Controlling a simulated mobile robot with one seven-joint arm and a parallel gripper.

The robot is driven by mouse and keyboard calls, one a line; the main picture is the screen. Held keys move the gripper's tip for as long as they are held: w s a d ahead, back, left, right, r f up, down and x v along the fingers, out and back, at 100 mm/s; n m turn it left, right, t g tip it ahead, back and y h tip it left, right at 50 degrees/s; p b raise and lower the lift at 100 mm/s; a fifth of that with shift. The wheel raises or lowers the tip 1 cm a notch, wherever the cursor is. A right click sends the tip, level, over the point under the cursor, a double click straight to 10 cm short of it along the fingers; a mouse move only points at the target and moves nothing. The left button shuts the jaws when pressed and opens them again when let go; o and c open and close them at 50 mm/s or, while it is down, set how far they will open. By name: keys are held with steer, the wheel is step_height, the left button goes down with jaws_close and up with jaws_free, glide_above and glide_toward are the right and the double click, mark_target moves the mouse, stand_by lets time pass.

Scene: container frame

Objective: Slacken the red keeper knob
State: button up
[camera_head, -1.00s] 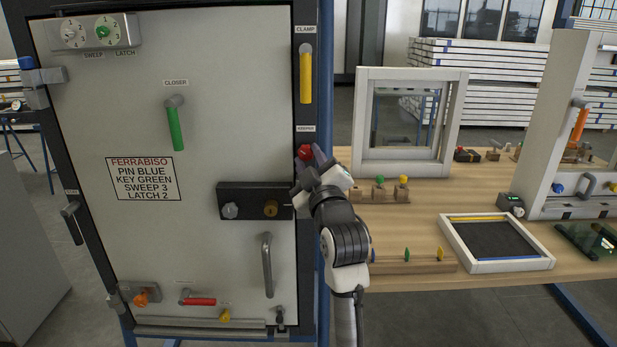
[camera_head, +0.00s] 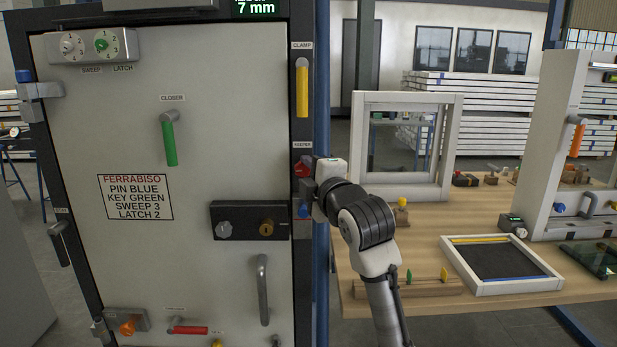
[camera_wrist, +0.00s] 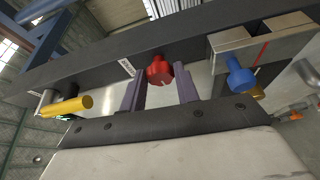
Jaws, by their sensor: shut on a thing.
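The red keeper knob (camera_head: 301,170) sits on the dark right-hand frame post of the grey door panel, below the KEEPER label. In the wrist view the red knob (camera_wrist: 159,70) shows between the two purple-grey fingers of my gripper (camera_wrist: 160,90). My gripper (camera_head: 311,178) reaches the knob from the right in the head view, and its fingers are shut on the knob. The fingertips are partly hidden by my wrist in the head view.
A blue knob (camera_head: 303,209) on a metal block sits just below the red knob. A yellow clamp handle (camera_head: 302,90) is above it. The lock block (camera_head: 249,221) is to the left on the door. A workbench (camera_head: 478,215) with frames and small parts stands to the right.

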stand_by(0.4)
steer(key=o, duration=1)
steer(key=b+v, duration=0.2)
steer(key=v, duration=1.1)
steer(key=shift+s+d+r, duration=0.1)
steer(key=shift+s+d, duration=0.1)
steer(key=shift+s, duration=0.15)
